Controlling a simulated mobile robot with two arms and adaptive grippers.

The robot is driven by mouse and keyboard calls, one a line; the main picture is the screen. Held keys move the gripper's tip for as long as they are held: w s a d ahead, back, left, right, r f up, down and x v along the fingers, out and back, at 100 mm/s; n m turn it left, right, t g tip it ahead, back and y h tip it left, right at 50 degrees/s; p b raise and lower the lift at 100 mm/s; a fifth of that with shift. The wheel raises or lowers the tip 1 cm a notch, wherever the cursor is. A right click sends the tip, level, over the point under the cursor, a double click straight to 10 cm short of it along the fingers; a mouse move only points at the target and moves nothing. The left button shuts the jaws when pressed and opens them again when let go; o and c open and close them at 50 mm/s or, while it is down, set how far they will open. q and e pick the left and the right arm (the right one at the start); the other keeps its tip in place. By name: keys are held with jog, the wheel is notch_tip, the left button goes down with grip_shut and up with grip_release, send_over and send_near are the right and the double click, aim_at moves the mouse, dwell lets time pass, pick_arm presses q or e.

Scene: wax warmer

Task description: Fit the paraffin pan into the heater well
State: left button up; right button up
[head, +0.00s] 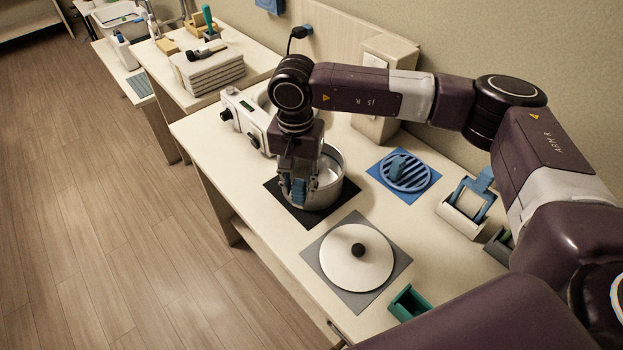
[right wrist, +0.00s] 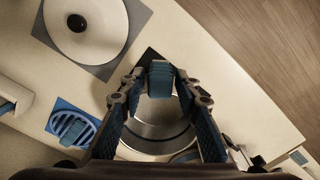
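The paraffin pan (head: 329,187) is a round metal pan on a black mat (head: 284,204) on the bench. It also shows in the right wrist view (right wrist: 158,132). My right gripper (head: 298,188) points down at the pan's near side. Its fingers stand on either side of a blue grip on the pan (right wrist: 160,78) and look spread, though contact at the tips is hard to judge. The heater (head: 247,118) is a white unit with dials and a small display, behind the pan. Its well (head: 264,97) is partly hidden by my right arm. My left gripper is not in view.
A white lid with a black knob (head: 345,262) lies on a grey mat in front of the pan. A blue slatted round rack (head: 407,174) sits on a blue mat to the right. A tall beige box (head: 381,110) stands behind. Stacked towels (head: 208,72) lie on the farther table.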

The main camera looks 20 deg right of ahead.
grip_shut()
jog(key=shift+w+r, duration=0.1)
jog(key=shift+r, duration=0.35)
dwell(0.6)
jog(key=shift+r+p, duration=0.5)
jog(key=shift+r, duration=1.3)
